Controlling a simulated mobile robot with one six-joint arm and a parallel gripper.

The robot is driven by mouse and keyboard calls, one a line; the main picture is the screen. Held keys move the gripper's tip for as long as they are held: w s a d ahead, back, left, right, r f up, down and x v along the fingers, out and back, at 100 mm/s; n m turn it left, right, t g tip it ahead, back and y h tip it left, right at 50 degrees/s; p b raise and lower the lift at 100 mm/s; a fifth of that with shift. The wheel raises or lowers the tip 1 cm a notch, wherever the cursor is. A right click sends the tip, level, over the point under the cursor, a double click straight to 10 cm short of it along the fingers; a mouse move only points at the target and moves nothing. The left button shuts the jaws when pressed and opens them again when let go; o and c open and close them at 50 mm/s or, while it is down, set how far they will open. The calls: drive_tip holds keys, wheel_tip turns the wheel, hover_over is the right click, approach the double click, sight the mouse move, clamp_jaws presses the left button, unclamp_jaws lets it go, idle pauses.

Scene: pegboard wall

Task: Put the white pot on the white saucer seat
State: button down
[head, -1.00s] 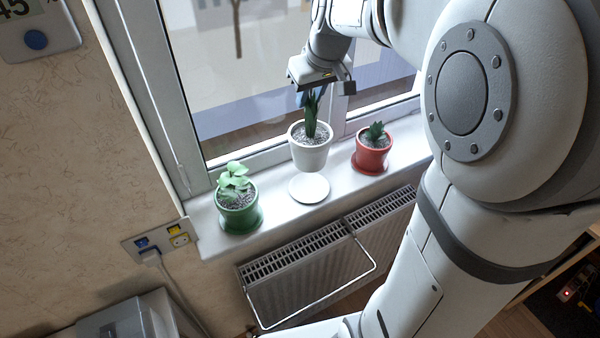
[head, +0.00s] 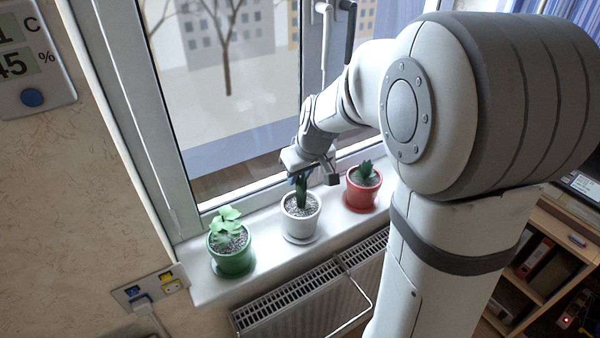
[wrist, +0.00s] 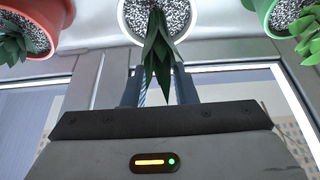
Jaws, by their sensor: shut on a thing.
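The white pot (head: 300,222), with gravel and a dark green spiky plant, stands upright over the white saucer seat (head: 301,240) on the sill. The saucer's rim shows below it; I cannot tell whether the pot touches it or hangs just above. My gripper (head: 302,181) is above the pot, shut on its plant. In the wrist view, the plant's leaves (wrist: 156,55) lie between the fingers of my gripper (wrist: 158,82), and the white pot (wrist: 184,34) is at top middle. The saucer is hidden there.
A green pot (head: 233,262) stands on the left and a red pot (head: 361,197) close on the right, both on the sill (head: 208,284). The window glass (head: 220,130) is behind my gripper. A radiator (head: 290,300) is below the sill.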

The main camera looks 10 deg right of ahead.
drive_tip(key=shift+f, duration=0.1)
drive_tip(key=c, duration=1.2)
unclamp_jaws()
drive_tip(key=shift+o, duration=0.2)
drive_tip(key=b+v, duration=0.1)
drive_tip(key=v, duration=1.1)
drive_tip(key=s+f+m, duration=0.1)
drive_tip(key=s+f, duration=0.3)
drive_tip(key=s, duration=0.5)
drive_tip(key=s+f+m+g+h, duration=0.1)
drive_tip(key=s+f+m, duration=0.1)
drive_tip(key=s, duration=0.7)
drive_tip(key=shift+a+f+m, duration=0.3)
drive_tip(key=shift+a+f, duration=0.05)
drive_tip(key=shift+f, duration=0.55)
drive_tip(key=shift+w, duration=0.1)
